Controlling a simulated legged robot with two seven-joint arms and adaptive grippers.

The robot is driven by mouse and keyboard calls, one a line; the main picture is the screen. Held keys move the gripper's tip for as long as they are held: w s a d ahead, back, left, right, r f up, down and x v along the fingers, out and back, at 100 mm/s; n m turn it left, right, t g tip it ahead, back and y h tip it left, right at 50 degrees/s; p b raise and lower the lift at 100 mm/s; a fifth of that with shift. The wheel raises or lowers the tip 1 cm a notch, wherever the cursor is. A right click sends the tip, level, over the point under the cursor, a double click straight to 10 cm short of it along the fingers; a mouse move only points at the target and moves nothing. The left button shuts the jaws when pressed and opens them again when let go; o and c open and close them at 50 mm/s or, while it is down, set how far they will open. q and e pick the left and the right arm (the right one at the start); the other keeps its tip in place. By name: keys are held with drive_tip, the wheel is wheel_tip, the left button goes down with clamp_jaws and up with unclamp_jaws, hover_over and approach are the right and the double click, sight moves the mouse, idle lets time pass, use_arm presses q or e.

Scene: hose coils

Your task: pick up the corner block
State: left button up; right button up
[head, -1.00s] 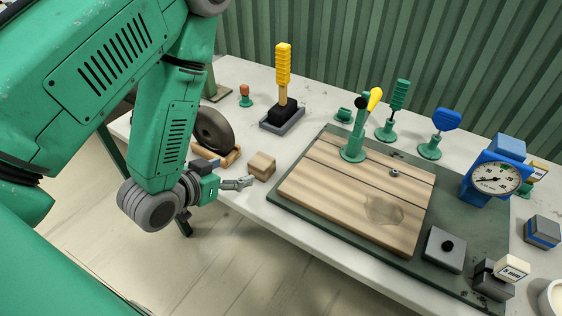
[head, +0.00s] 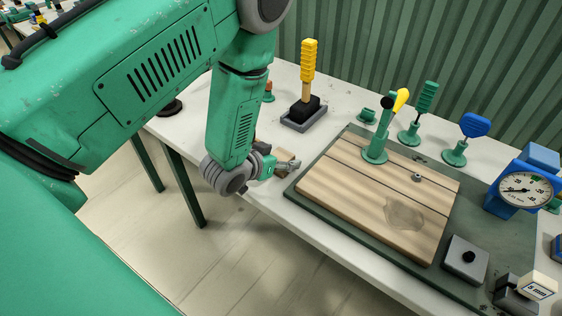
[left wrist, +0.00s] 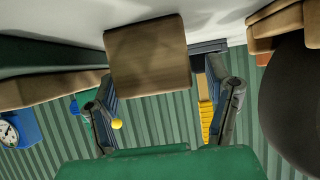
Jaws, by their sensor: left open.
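The corner block looks like a plain light-wood cube (left wrist: 148,55). In the left wrist view, which looks upside down, it sits on the white table, centred between the spread fingers of my left gripper (left wrist: 162,80). In the head view my left gripper (head: 289,166) is at the table's front edge, at the block, and covers most of it; only a tan part of the block (head: 286,155) shows behind the fingers. The gripper is open. I cannot tell whether a finger touches the block. My right gripper is in neither view.
A wooden board (head: 350,200) on a green mat lies just right of the gripper. A yellow-handled tool (head: 309,62) stands behind. In the left wrist view a dark round disc (left wrist: 292,110) is close by on the right. A blue dial gauge (head: 522,190) stands far right.

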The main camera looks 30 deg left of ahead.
sight(282, 155)
use_arm(q)
drive_tip(key=shift+d+r, duration=0.1)
drive_tip(key=shift+d, duration=0.05)
drive_tip(key=c, duration=1.3)
drive_tip(key=shift+r, duration=0.1)
drive_tip(key=shift+r, duration=0.3)
wheel_tip(282, 155, up, 8)
drive_tip(key=shift+r+p, duration=0.15)
drive_tip(key=shift+p, duration=0.2)
drive_tip(key=d, duration=0.3)
drive_tip(key=d+m+h+b, duration=0.1)
drive_tip(key=d, duration=0.2)
drive_tip(key=w+d+m+h+b, duration=0.1)
drive_tip(key=d, duration=0.2)
drive_tip(key=shift+w+d+f+g, duration=0.1)
drive_tip(key=shift+d+f+g, duration=0.15)
drive_tip(key=shift+d+g, duration=0.1)
drive_tip(key=d+r+m+h, duration=0.1)
drive_tip(key=d, duration=0.2)
drive_tip(key=d+b, duration=0.1)
drive_tip(key=d, duration=0.2)
drive_tip(key=d+r+m+h, duration=0.1)
drive_tip(key=d, duration=0.2)
drive_tip(key=shift+w+d+r+m+g+h+b, duration=0.15)
drive_tip(key=shift+d+r+m+g+h+b, duration=0.15)
drive_tip(key=shift+r+g, duration=0.05)
